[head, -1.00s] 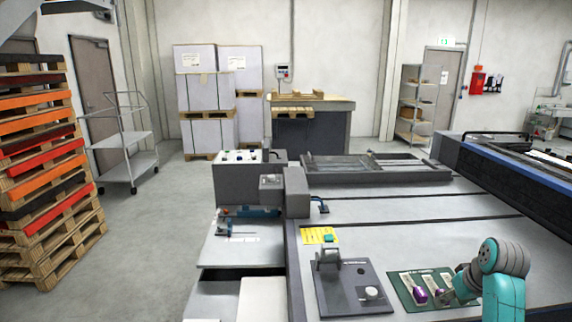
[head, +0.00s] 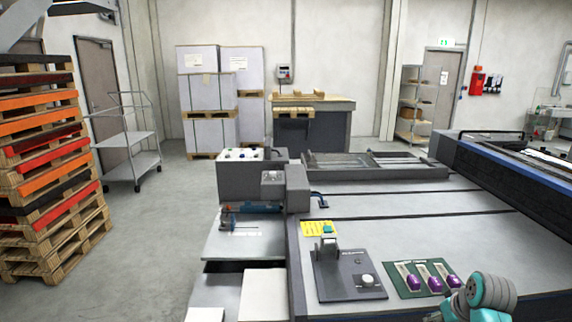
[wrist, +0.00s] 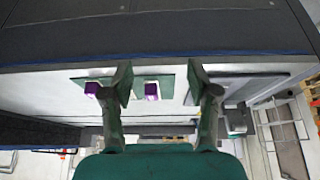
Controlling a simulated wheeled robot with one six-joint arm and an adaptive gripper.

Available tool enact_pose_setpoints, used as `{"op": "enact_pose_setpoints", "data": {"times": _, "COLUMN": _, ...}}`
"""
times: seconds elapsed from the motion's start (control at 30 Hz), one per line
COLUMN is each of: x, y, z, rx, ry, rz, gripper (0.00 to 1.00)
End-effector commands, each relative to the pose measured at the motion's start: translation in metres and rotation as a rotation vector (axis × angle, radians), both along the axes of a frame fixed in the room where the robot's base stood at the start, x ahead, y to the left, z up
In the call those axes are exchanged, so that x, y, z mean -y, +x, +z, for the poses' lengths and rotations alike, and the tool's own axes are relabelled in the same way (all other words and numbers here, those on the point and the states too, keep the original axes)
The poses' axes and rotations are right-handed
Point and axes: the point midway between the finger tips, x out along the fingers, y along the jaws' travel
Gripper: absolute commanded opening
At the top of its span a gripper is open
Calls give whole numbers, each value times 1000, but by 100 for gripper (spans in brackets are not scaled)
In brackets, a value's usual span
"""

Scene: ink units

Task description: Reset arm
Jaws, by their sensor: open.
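A dark green mat (head: 401,286) lies on the grey machine top at the lower right of the head view. Several grey-white tools with purple ends lie side by side on it: a left one (head: 413,283), a middle one (head: 433,284) and a right one (head: 453,280). In the wrist view two purple ends show, one at left (wrist: 92,88) and one between the fingers (wrist: 151,90); a finger may hide the third. My gripper (wrist: 159,78) is open and empty, apart from the tools. In the head view my teal and grey arm shows at the bottom right; its fingers are not visible there.
A dark device (head: 343,275) with a lever and white knob sits left of the mat, with a yellow label (head: 318,229) behind it. A grey control box (head: 250,178) stands at the machine's left. The machine top (head: 430,231) behind the mat is clear.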

Motion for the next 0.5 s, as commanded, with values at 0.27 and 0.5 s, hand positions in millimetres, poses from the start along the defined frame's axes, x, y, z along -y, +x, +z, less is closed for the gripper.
{"op": "enact_pose_setpoints", "data": {"times": 0.27, "x": -33, "y": -26, "z": -65, "rx": 62, "ry": -9, "rz": -21, "gripper": 59}}
{"op": "enact_pose_setpoints", "data": {"times": 0.5, "x": -73, "y": -73, "z": -128, "rx": 157, "ry": -22, "rz": -47, "gripper": 59}}
